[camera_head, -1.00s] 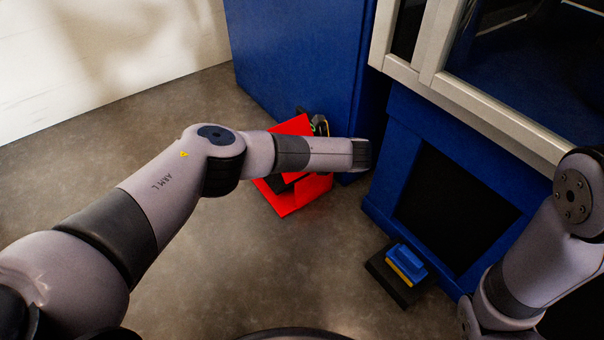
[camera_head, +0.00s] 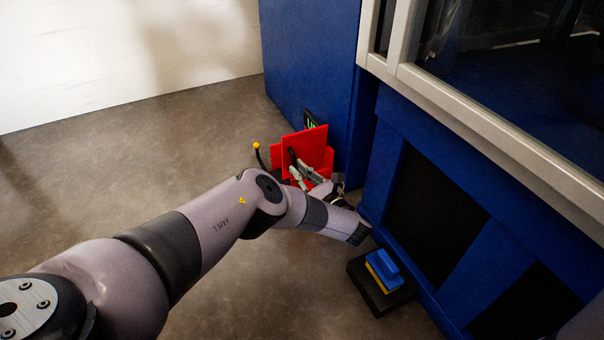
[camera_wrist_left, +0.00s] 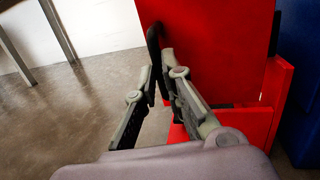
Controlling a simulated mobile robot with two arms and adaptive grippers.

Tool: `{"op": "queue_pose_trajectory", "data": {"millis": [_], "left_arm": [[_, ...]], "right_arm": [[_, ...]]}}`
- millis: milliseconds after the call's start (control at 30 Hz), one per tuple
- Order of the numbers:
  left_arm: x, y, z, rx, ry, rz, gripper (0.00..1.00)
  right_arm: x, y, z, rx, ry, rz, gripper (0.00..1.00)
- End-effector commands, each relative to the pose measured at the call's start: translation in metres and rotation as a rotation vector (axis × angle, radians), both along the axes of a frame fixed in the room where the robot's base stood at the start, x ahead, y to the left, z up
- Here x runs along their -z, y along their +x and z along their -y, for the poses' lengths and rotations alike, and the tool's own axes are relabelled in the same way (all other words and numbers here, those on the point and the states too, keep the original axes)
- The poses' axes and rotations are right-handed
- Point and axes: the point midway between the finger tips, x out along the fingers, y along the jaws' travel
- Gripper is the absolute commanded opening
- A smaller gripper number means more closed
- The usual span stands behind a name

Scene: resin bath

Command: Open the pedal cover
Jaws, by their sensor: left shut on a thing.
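The pedal cover (camera_head: 312,143) is a flat red plate standing raised, roughly upright, on a red pedal housing (camera_head: 329,163) on the floor against the blue cabinet. In the left wrist view the cover (camera_wrist_left: 215,45) fills the upper middle, with the lower red housing (camera_wrist_left: 250,122) behind and to the right. My left gripper (camera_head: 293,158) is at the cover's left edge. The inside of the housing is mostly hidden by the fingers. My right gripper is out of view.
A blue and yellow pedal (camera_head: 383,268) on a black base stands on the floor at the front right. The blue cabinet (camera_head: 310,70) and the framed machine (camera_head: 470,110) bound the right side. A yellow-tipped black rod (camera_head: 258,155) stands left of the housing. Floor at left is clear.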

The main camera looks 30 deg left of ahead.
Motion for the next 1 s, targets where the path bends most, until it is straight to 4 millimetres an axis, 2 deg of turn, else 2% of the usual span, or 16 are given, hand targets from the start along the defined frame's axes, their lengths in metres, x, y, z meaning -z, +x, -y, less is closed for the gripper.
{"op": "queue_pose_trajectory", "data": {"millis": [500,533,833,1000], "left_arm": [[0.0009,0.0001,-0.0013,0.001,0.017,0.015,0.0],[0.0009,0.0002,-0.0014,0.001,0.017,0.015,0.1],[0.0014,-0.0003,-0.0008,0.0,0.017,0.013,0.3],[0.0015,-0.0006,-0.0006,0.0,0.016,0.013,0.3]], "right_arm": [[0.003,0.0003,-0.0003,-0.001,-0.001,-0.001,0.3],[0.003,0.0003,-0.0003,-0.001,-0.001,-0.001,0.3],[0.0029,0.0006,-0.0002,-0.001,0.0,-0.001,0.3],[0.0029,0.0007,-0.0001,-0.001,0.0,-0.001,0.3]]}}
